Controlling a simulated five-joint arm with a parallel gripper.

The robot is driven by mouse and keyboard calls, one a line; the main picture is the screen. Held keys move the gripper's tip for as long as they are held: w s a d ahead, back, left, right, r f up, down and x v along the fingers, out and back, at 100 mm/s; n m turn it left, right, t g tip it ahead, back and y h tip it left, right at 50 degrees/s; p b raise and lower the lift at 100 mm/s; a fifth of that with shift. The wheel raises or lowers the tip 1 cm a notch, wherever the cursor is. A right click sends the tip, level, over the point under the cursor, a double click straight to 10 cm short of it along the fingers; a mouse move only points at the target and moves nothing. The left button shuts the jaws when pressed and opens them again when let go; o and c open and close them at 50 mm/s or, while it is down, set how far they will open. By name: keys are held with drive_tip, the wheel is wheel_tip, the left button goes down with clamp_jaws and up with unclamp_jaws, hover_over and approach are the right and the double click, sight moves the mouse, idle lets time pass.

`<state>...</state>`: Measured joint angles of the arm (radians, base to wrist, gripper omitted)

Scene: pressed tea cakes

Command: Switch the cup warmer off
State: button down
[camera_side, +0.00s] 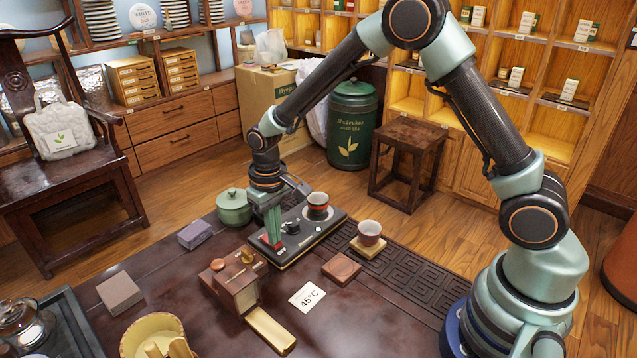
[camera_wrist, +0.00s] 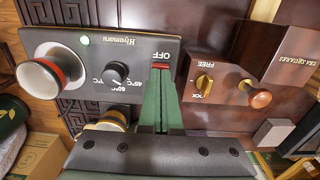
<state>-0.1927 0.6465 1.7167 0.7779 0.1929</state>
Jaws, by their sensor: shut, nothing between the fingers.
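The cup warmer (camera_side: 330,230) is a dark flat box on the tea table, with a cup (camera_side: 317,206) with a red band standing at its far end. In the wrist view its panel (camera_wrist: 150,45) carries a black knob (camera_wrist: 117,73) with temperature marks, a lit green light (camera_wrist: 85,40) and an OFF label. A red switch piece (camera_wrist: 160,66) shows beside that label. My gripper (camera_side: 273,238) points down at the warmer's near end. Its green fingers (camera_wrist: 158,98) are shut and empty, with their tips at the red piece and partly hiding it. I cannot tell whether they touch.
A wooden press box (camera_side: 235,285) with a FREE/LOCK knob (camera_wrist: 204,83) stands close by. A second cup (camera_side: 369,234) sits on a wooden coaster. A 45°C card (camera_side: 307,297), a brown block (camera_side: 341,268) and a green lidded pot (camera_side: 234,208) are near.

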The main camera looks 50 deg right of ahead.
drive_tip(key=shift+r, duration=3.4)
drive_tip(key=s+d+r+t, duration=0.2)
drive_tip(key=s+d+r, duration=0.2)
drive_tip(key=s+r, duration=0.3)
drive_tip(key=s+d+r+t, duration=0.3)
drive_tip(key=s+r, duration=0.3)
drive_tip(key=s, duration=0.2)
drive_tip(key=shift+d+r+t, duration=0.3)
drive_tip(key=shift+d+r, duration=0.1)
drive_tip(key=shift+d, duration=0.35)
